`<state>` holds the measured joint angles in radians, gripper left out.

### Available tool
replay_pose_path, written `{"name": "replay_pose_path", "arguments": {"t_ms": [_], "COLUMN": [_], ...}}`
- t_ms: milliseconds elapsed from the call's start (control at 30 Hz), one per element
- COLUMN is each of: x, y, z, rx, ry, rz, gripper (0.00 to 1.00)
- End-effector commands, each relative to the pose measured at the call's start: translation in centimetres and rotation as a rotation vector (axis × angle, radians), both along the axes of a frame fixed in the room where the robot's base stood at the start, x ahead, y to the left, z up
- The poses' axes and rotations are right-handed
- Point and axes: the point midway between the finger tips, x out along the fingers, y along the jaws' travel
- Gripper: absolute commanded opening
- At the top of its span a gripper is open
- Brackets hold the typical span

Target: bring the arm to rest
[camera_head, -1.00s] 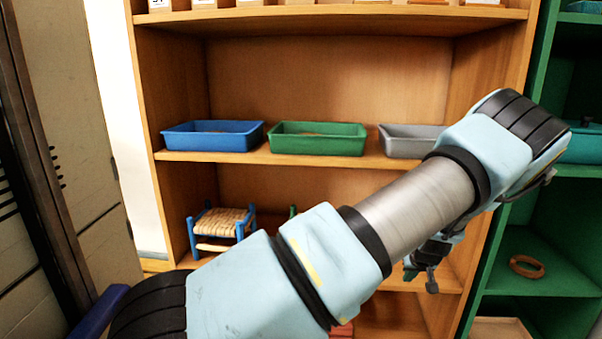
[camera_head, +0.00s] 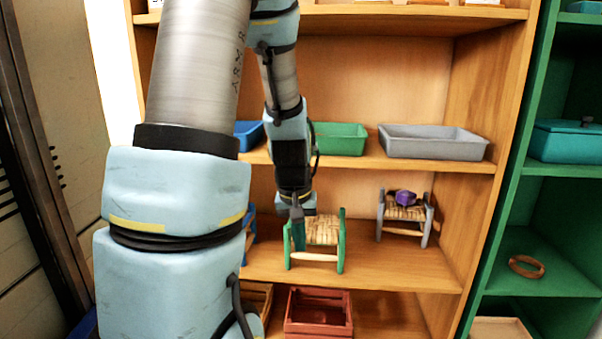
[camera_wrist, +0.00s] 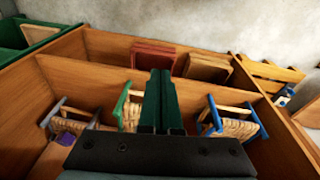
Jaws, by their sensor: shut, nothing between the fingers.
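My arm reaches up and forward on the left of the head view, then its far part hangs down in front of the wooden shelf. My gripper (camera_head: 299,232) points down before the green stool (camera_head: 341,240) and overlaps part of its woven seat; I cannot tell whether they touch. In the wrist view its dark green fingers (camera_wrist: 160,100) lie together, shut with nothing between them. The green stool also shows behind the fingers in the wrist view (camera_wrist: 122,103).
A grey stool (camera_head: 428,222) with a purple object (camera_head: 405,197) on it stands right of the green one. A blue stool (camera_wrist: 213,115) is mostly hidden by my arm in the head view. Blue, green (camera_head: 340,138) and grey (camera_head: 432,143) trays sit above; a red crate (camera_head: 318,315) below.

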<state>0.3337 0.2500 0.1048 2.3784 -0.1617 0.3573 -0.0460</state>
Motion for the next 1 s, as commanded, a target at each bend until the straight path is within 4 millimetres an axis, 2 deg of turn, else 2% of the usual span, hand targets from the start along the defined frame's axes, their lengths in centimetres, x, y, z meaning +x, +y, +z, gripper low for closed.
{"name": "replay_pose_path", "arguments": {"t_ms": [33, 100, 333, 400, 667, 800, 900, 1000], "x": [-1.2, -2.8, -7.5, -7.2, -7.1, -7.1, -7.1, -7.1], "y": [1.4, 2.8, 6.8, 6.4, 6.4, 6.4, 6.4, 6.4], "z": [0.8, 1.6, 3.2, 5.3, 10.4, 14.0, 16.0, 17.1], "rx": [0.003, 0.015, 0.062, 0.060, 0.059, 0.058, 0.058, 0.058], "ry": [-0.001, 0.001, 0.007, 0.010, 0.010, 0.009, 0.010, 0.010], "rz": [-0.002, -0.017, -0.051, -0.057, -0.056, -0.055, -0.055, -0.055], "gripper": [0.00, 0.00, 0.00, 0.00, 0.00, 0.00, 0.00, 0.00]}}
